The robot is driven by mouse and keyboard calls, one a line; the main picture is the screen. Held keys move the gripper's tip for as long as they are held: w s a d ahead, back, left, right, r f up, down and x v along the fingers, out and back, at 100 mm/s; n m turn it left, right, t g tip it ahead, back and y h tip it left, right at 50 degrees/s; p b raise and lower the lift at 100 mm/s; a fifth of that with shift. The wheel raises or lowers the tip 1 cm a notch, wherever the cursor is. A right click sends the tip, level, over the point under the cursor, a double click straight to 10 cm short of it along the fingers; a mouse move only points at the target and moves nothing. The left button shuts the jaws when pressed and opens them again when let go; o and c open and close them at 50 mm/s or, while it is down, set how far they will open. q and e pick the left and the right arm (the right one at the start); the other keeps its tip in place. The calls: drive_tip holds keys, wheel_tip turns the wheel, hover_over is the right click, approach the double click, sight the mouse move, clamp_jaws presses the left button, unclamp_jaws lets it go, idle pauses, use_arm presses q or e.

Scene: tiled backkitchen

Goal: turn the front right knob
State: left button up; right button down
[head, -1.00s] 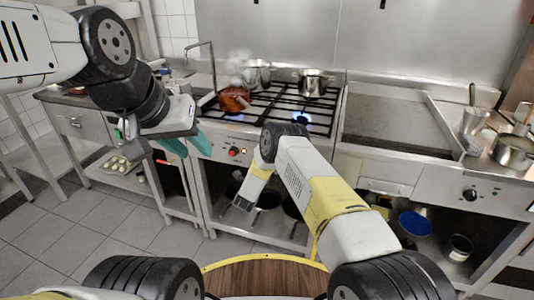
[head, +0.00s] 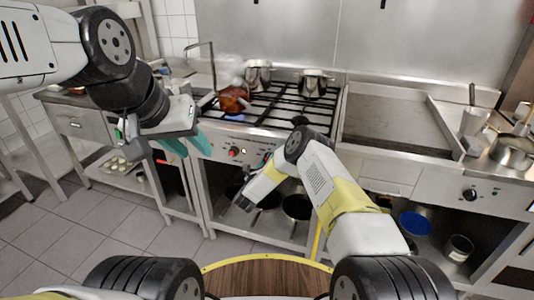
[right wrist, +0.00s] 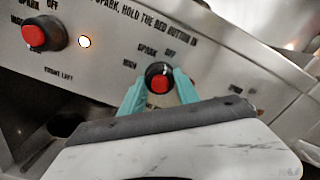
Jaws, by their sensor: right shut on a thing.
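The front right knob (right wrist: 160,76), black with a red centre, shows in the right wrist view on the steel stove panel, with SPARK, OFF and HIGH lettering around it. My right gripper (right wrist: 158,88) is shut on it, one teal finger on each side. The fingers cover the lettering below, and I cannot read the knob's angle. In the head view my right arm hides most of this knob. My left gripper (head: 186,146) is open and empty, in front of the stove's left end.
The front left knob (right wrist: 40,34) has a lit lamp (right wrist: 84,42) beside it. A copper pot (head: 234,99) stands over a blue flame. Two steel pots (head: 257,74) (head: 313,82) stand at the back. A griddle (head: 400,123) lies to the right.

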drive_tip(key=shift+f+m, duration=0.1)
drive_tip(key=shift+m, duration=0.2)
idle(0.4)
drive_tip(key=c, duration=0.9)
unclamp_jaws()
drive_tip(key=v, duration=0.8)
